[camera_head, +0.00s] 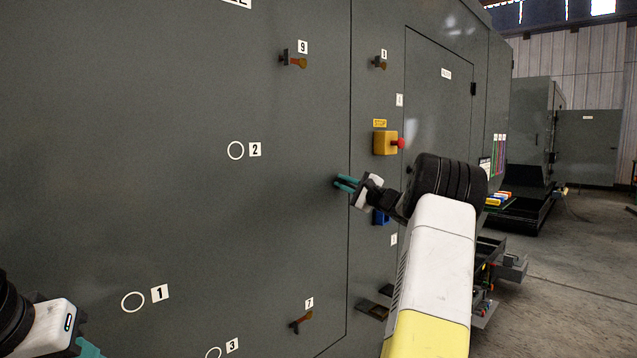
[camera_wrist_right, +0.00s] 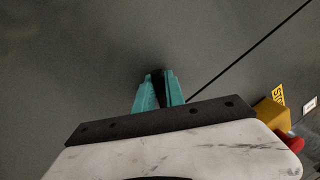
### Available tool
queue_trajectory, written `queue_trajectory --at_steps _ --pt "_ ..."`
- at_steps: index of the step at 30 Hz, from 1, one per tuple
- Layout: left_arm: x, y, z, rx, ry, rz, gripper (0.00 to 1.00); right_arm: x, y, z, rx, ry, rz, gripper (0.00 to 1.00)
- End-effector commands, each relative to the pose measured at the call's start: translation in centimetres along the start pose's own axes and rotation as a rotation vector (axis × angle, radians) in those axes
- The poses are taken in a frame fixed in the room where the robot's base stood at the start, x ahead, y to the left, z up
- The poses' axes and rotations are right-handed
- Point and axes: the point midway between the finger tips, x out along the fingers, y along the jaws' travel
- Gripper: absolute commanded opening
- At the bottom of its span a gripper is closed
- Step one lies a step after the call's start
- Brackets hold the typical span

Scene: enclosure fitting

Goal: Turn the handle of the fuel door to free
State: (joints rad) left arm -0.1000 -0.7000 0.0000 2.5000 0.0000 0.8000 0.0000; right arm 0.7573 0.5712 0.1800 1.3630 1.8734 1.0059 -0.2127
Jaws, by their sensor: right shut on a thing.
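The fuel door (camera_head: 200,210) is a large grey panel filling the left of the head view, with a partly cut-off label at its top. My right gripper (camera_head: 343,184) is at the door's right edge, its teal fingers pointing at the panel. In the right wrist view, the fingers (camera_wrist_right: 157,85) are shut on a small dark piece, which appears to be the door handle (camera_wrist_right: 157,76). The fingers hide most of it, so its angle cannot be told. My left gripper (camera_head: 88,348) shows only partly at the lower left corner, away from the handle.
Latches with orange-red grips marked 9 (camera_head: 294,60) and 7 (camera_head: 301,321) sit on the panel. A yellow box with a red button (camera_head: 386,143) is right of the door seam. A blue part (camera_head: 380,217) lies below my right wrist. Open floor (camera_head: 570,270) lies right.

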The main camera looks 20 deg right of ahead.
Motion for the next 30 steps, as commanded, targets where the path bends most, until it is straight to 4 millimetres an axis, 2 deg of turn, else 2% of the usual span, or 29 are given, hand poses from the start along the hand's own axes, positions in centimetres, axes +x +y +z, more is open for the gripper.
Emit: queue_trajectory --at_steps 6,15,30 --pt "0.0 0.0 0.0 0.0 0.0 0.0 0.36 -0.07 0.48 -0.07 -0.183 -0.038 0.002 0.0" --pt "0.0 0.0 0.0 0.0 0.0 0.0 0.36 -0.12 0.84 -0.12 -0.368 -0.075 0.002 0.0" --pt "0.0 0.0 0.0 0.0 0.0 0.0 0.36 -0.16 1.05 -0.23 -0.459 -0.092 0.003 0.0"
